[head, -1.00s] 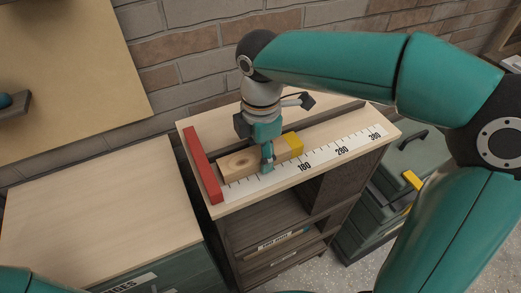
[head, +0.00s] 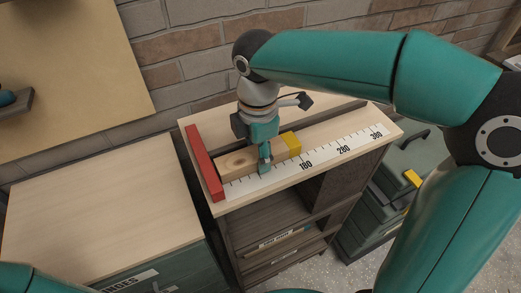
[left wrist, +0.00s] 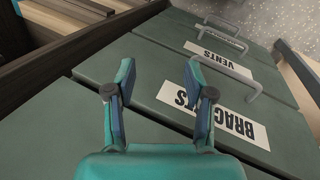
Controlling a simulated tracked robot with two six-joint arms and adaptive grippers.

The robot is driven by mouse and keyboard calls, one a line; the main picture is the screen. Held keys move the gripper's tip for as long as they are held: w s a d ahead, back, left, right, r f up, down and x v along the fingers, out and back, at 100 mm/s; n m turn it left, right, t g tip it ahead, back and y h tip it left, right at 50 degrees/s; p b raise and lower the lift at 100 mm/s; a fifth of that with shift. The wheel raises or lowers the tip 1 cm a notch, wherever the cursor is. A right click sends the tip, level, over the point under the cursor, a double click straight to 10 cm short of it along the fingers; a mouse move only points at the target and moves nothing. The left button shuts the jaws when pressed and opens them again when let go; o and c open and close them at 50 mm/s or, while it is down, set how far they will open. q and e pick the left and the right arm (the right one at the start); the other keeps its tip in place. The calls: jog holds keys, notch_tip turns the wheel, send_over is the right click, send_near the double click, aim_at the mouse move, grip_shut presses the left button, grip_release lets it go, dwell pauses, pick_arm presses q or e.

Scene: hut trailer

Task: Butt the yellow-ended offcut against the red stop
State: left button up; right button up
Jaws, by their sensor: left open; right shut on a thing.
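The wooden offcut (head: 237,162) lies along the ruler on the bench top in the head view, with its yellow end (head: 291,144) on the right. The red stop (head: 205,164) is a bar across the left end of the bench top. The offcut's plain left end is very close to the stop; I cannot tell whether they touch. My right gripper (head: 265,162) points down and is shut on the offcut near its middle, hiding part of it. My left gripper (left wrist: 164,82) is open and empty in the left wrist view, in front of green drawers.
The white ruler strip (head: 325,155) runs along the front of the bench top. A brick wall (head: 190,60) stands behind. A separate pale-topped cabinet (head: 95,205) is at left. Drawer handles (left wrist: 230,70) and labels show below my left gripper.

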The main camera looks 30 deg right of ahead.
aim_at(256, 152)
jog(key=shift+a, duration=0.2)
jog(key=o, duration=1.3)
jog(key=shift+r, duration=5.95)
